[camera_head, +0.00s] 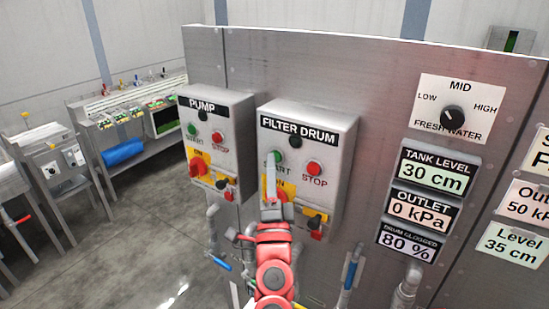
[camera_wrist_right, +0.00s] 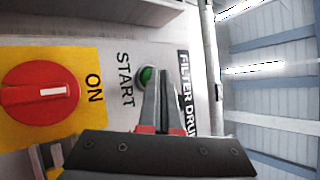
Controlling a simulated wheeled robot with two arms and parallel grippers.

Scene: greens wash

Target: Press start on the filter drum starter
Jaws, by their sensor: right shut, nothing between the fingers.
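The filter drum starter (camera_head: 333,130) is a grey box on the steel panel, labelled FILTER DRUM. Its green START button (camera_head: 279,156) is at the upper left, with the red STOP button (camera_head: 314,168) to its right. My right gripper (camera_head: 270,158) is shut and empty, its tips at the START button's left edge in the head view. In the right wrist view the closed fingers (camera_wrist_right: 161,65) partly cover the green button (camera_wrist_right: 147,76). I cannot tell whether they touch it. The red ON switch (camera_wrist_right: 40,92) on its yellow plate shows there too. My left gripper is not in view.
The pump starter (camera_head: 243,118) sits to the left with its own green and red buttons. A fresh water knob (camera_head: 453,117) and displays, including tank level (camera_head: 436,171), are to the right. Pipes and valves stick out below the starters. Open floor lies at left.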

